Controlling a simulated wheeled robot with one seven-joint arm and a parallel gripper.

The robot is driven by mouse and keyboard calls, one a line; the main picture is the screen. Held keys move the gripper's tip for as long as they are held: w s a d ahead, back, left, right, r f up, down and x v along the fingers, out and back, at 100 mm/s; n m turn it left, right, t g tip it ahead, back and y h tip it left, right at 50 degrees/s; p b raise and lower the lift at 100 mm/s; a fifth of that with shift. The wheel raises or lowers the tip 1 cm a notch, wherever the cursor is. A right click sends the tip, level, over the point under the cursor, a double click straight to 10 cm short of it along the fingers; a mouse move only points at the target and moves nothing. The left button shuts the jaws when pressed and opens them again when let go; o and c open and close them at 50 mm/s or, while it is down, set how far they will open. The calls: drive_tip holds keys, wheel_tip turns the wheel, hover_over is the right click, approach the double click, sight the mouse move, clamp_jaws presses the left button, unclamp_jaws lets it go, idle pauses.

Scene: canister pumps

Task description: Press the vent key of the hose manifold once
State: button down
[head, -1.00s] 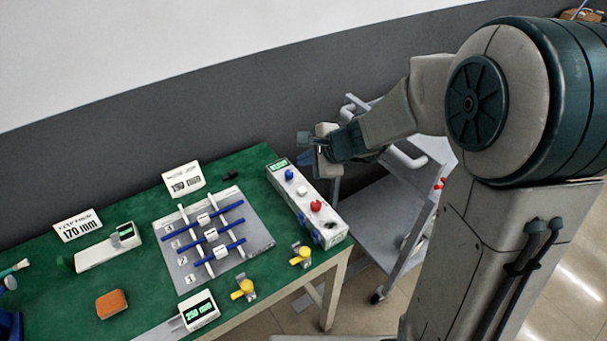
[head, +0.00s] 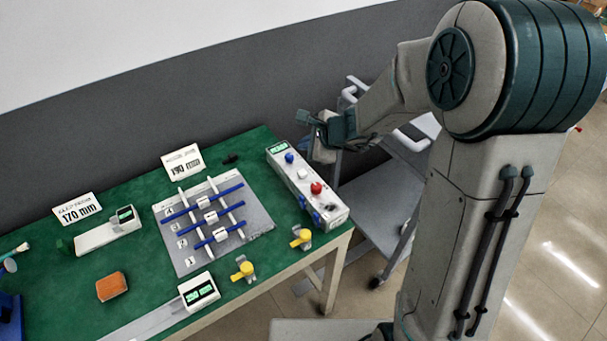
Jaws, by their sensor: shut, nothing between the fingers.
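A long white box that looks like the hose manifold (head: 322,205) stands at the right end of the green table. Its top carries a small green display (head: 278,147), a blue key (head: 289,158), a white key (head: 302,174) and a red key (head: 316,188). Blue fittings show on its near side. I cannot read which key is the vent key. My gripper (head: 308,143) is shut and empty, above and behind the box's far half in the picture, apart from the keys. Its fingertips are small and partly hidden by the hand.
A grey plate (head: 185,255) with blue rods and white sliders lies left of the box. Yellow valve-like parts (head: 301,238) stand at the front edge. Signs, white gauges and an orange block (head: 111,286) lie further left. A grey trolley (head: 375,205) stands right of the table.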

drive_tip(key=b, duration=0.4)
hover_over(306, 174)
wheel_tip(306, 174, down, 5)
drive_tip(key=shift+f, duration=0.2)
drive_tip(key=shift+f+b, duration=0.75)
drive_tip(key=shift+b, duration=0.1)
idle(0.9)
drive_tip(key=shift+f+b, duration=0.45)
drive_tip(key=shift+b, duration=0.2)
drive_tip(key=shift+f+b, duration=0.4)
drive_tip(key=shift+b, duration=0.1)
idle(0.5)
drive_tip(key=shift+r, duration=0.1)
drive_tip(key=shift+r+p, duration=0.7)
drive_tip(key=shift+r, duration=0.1)
